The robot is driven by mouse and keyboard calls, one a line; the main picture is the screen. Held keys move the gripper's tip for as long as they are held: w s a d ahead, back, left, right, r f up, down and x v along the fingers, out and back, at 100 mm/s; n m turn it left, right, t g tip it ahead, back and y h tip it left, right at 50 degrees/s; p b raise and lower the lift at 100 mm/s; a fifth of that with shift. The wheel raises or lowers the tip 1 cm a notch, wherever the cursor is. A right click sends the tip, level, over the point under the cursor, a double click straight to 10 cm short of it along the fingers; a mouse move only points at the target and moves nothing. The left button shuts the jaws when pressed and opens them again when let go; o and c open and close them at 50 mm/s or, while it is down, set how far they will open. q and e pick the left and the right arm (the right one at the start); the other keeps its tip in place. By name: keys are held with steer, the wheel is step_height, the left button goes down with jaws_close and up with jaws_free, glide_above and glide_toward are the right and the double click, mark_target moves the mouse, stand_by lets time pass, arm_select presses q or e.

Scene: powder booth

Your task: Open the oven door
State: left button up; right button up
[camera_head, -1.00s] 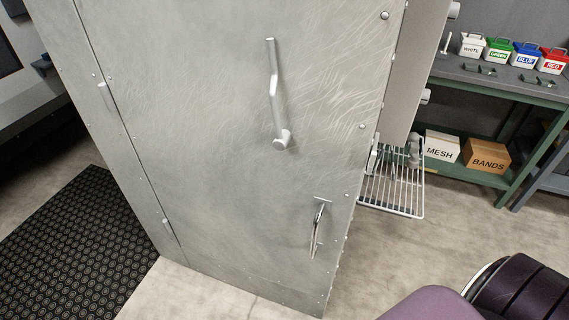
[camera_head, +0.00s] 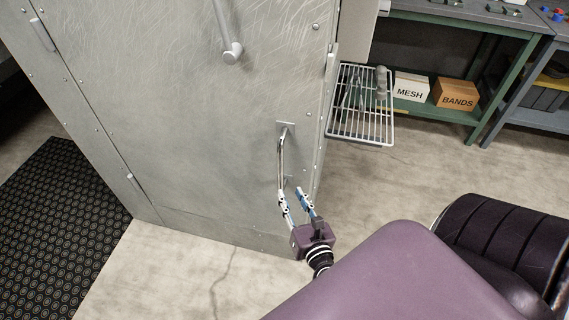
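The oven door (camera_head: 160,100) is a large scratched grey metal panel, and it looks shut, with hinges along its left side. A thin silver pull handle (camera_head: 281,155) is fixed upright near its lower right edge. A thicker grey lever handle (camera_head: 229,36) sits higher up at the top of the view. My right gripper (camera_head: 291,193) is at the lower end of the pull handle, its two fingers apart and pointing up. The left finger overlaps the handle's lower part; I cannot tell whether it touches. My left gripper is not in view.
A wire rack shelf (camera_head: 362,110) sticks out right of the oven. Further right, a green shelf unit (camera_head: 425,112) holds a white MESH box (camera_head: 410,88) and a brown BANDS box (camera_head: 457,95). A black rubber mat (camera_head: 62,225) lies at left. Floor before the oven is clear.

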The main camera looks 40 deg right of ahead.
mark_target(281, 167)
step_height(281, 167, up, 6)
steer(key=n+t, duration=0.2)
steer(key=x, duration=0.3)
steer(key=p+x, duration=0.1)
steer(key=x, duration=0.3)
steer(key=shift+w+a+f, duration=0.1)
steer(key=shift+w+a, duration=0.05)
steer(key=shift+a, duration=0.05)
steer(key=shift+w+d+f, duration=0.1)
steer(key=shift+w, duration=0.3)
jaws_close()
